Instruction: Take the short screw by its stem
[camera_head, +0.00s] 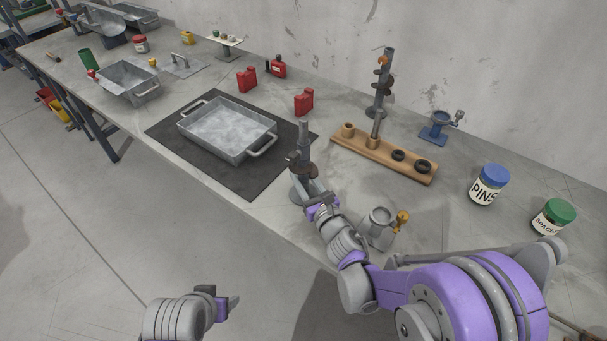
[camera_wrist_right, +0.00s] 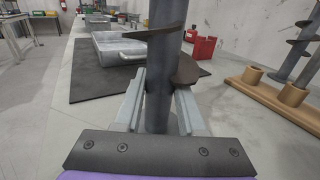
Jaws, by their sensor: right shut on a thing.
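The short screw (camera_head: 303,134) is a grey metal auger with a smooth stem and dark brown flights. It stands about upright at the front right corner of the black mat. My right gripper (camera_head: 309,186) is shut on its stem, below a flight. In the right wrist view the stem (camera_wrist_right: 163,60) runs between the two fingers of the right gripper (camera_wrist_right: 158,100), with flights above them.
A grey metal tray (camera_head: 245,152) sits on the black mat (camera_head: 252,186). A taller screw (camera_head: 384,75) stands by the wooden rack (camera_head: 397,168), which carries rings. Red cans (camera_head: 304,101), a PINS jar (camera_head: 488,186) and a metal cup (camera_head: 378,226) are nearby.

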